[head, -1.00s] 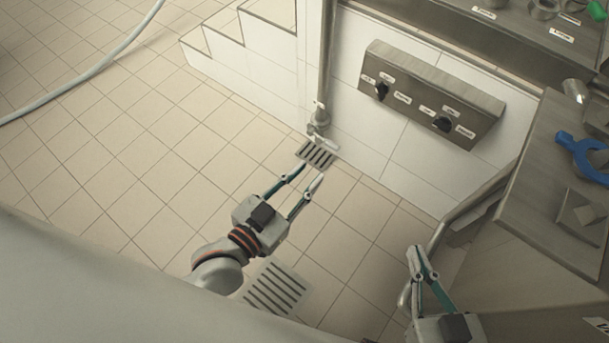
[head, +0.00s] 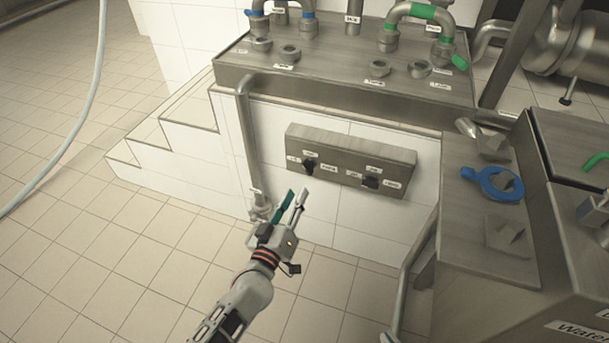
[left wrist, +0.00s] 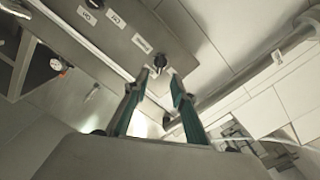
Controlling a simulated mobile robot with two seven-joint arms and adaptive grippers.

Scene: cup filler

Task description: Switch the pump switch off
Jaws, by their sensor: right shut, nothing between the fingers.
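The grey switch box on the white tiled wall bears two black rotary knobs, a left knob (head: 309,165) and a right knob (head: 371,181). Their small labels are too blurred to tell which is the pump switch. My left gripper (head: 297,193) is open and empty, just below and left of the left knob in the head view. In the left wrist view a black knob (left wrist: 160,62) shows just beyond the open fingertips of my left gripper (left wrist: 163,78), with no clear contact.
A vertical pipe (head: 246,140) runs down the wall left of the box. White steps (head: 165,130) stand further left. A metal cabinet with a blue ring handle (head: 495,184) stands at the right. The tiled floor (head: 130,250) is open at the left.

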